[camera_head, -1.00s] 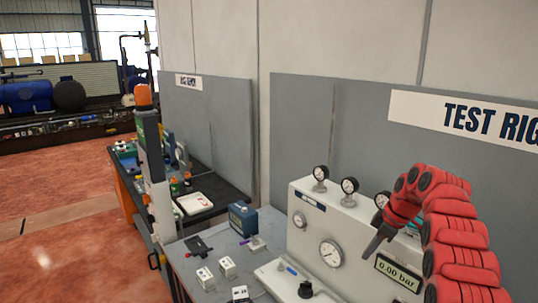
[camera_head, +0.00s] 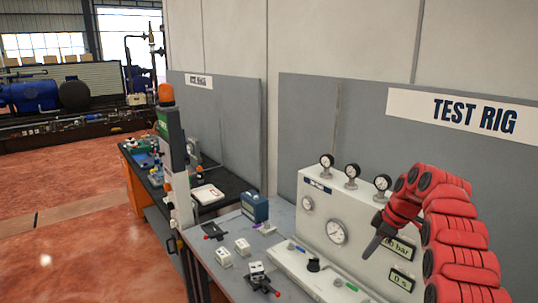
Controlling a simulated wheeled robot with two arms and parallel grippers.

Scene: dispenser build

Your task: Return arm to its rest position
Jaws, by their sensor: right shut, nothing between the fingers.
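My right arm, red and segmented, comes in from the right side of the head view. Its dark gripper (camera_head: 371,250) points down and to the left, shut and empty, in front of the test rig panel (camera_head: 320,222). It covers part of a display reading in bar (camera_head: 401,247). I cannot tell how far it stands from the panel face. My left arm and gripper are not in view.
The grey bench (camera_head: 222,272) holds a blue box (camera_head: 254,207), white blocks (camera_head: 242,247) and a black clamp (camera_head: 262,280). Gauges (camera_head: 351,172) stand on the panel. A post with an orange top (camera_head: 166,95) rises at the left. Open red floor (camera_head: 80,250) lies left.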

